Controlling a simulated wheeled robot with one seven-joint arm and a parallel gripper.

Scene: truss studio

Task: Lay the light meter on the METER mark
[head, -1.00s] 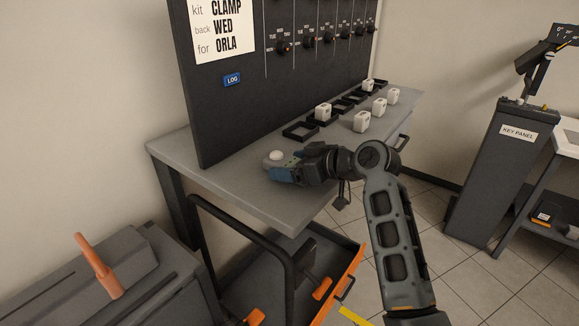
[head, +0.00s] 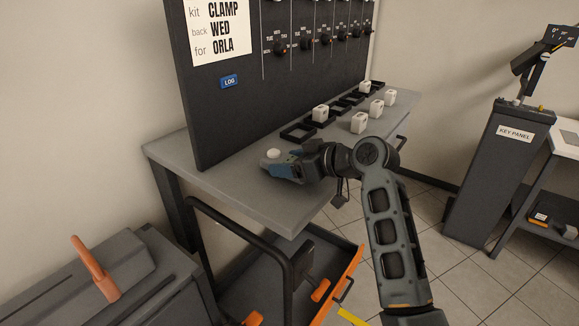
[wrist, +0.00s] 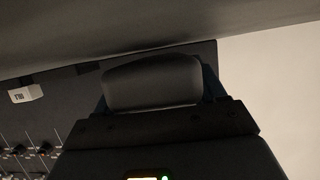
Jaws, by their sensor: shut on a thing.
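My gripper (head: 272,166) is shut on the light meter (wrist: 152,82), just over the near left part of the grey bench top (head: 230,188). In the wrist view the meter is a dark, rounded block between the fingers. In the head view only its pale dome (head: 273,153) shows clearly above the blue fingers. I cannot tell whether the meter touches the bench. The METER mark is not visible in either view.
A dark upright panel (head: 280,90) with dials stands along the bench's back. Black square frames (head: 298,133) and several white blocks (head: 359,123) lie farther right on the bench. An open orange-edged drawer (head: 340,285) juts out below. A key panel stand (head: 492,180) is at right.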

